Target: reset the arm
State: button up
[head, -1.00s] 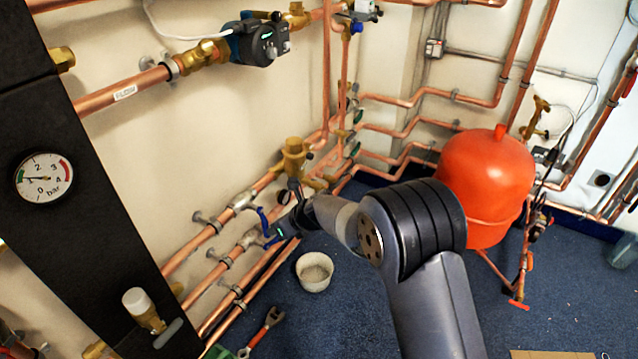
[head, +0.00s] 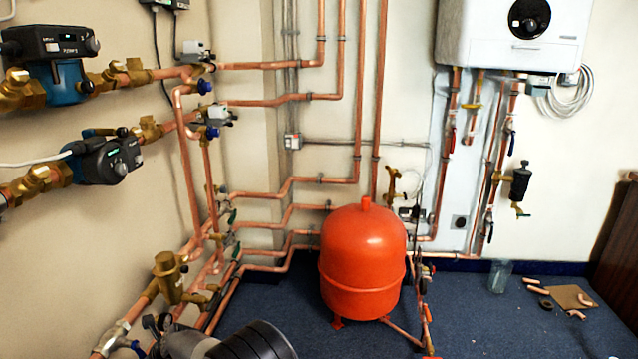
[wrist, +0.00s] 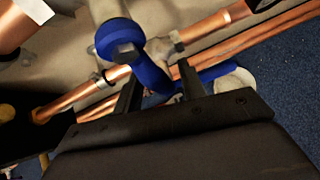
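In the wrist view, my gripper (wrist: 158,72) has its two dark fingers apart, one on each side of a curved blue valve handle (wrist: 122,38). The fingers look open, with gaps beside the handle; whether either one touches it I cannot tell. The handle sits on a grey valve by the copper pipes. In the head view, my arm (head: 250,343) shows only at the bottom edge, reaching toward the lower left pipes. The fingertips are not clear there.
Copper pipes (head: 185,150) and pumps (head: 105,160) line the left wall close to my arm. A red expansion tank (head: 363,255) stands on the blue floor ahead. A white boiler (head: 510,35) hangs at the back right.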

jog(key=shift+s+d+r+p, duration=0.1)
jog(key=shift+d+r+p, duration=0.15)
jog(key=shift+r+p, duration=0.2)
jog(key=p+v, duration=0.2)
jog(key=v, duration=0.8)
jog(key=b+x, duration=0.2)
jog(key=x, duration=0.9)
jog(key=shift+s+d+f+b, duration=0.1)
jog(key=shift+d+f+b, duration=0.1)
jog(key=shift+b, duration=0.1)
jog(key=shift+a+f+b, duration=0.15)
jog(key=shift+f+b, duration=0.05)
jog(key=shift+b, duration=0.3)
jog(key=shift+w+r+n+t+b, duration=0.3)
jog(key=shift+w+n+t+b, duration=0.1)
jog(key=shift+w+t+b, duration=0.5)
jog(key=shift+s, duration=0.15)
